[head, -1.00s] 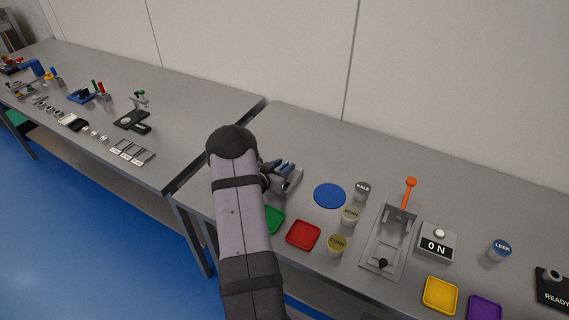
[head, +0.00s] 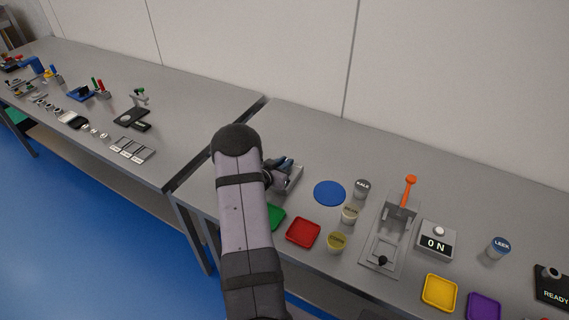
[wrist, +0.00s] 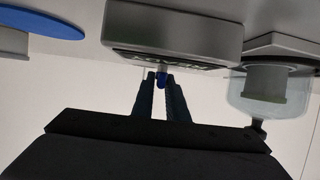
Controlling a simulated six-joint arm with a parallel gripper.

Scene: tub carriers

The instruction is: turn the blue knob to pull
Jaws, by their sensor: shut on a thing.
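The blue knob (wrist: 161,75) is a small blue piece on the front of a grey box (wrist: 172,25) in the wrist view. My gripper (wrist: 161,77) is closed on it, one fingertip on each side. In the head view my gripper (head: 284,164) is at the grey box (head: 292,181), left of the blue disc. The knob is hidden there by my gripper. The lettering on the box's face is too dark and slanted to read, so I cannot tell where the knob points.
A blue disc (head: 329,193) lies right of the box. Labelled jars, a red tray (head: 303,232) and a green tray (head: 275,216) are near. A clear jar-like thing (wrist: 262,95) is close on the right in the wrist view. A lever unit (head: 391,238) stands further right.

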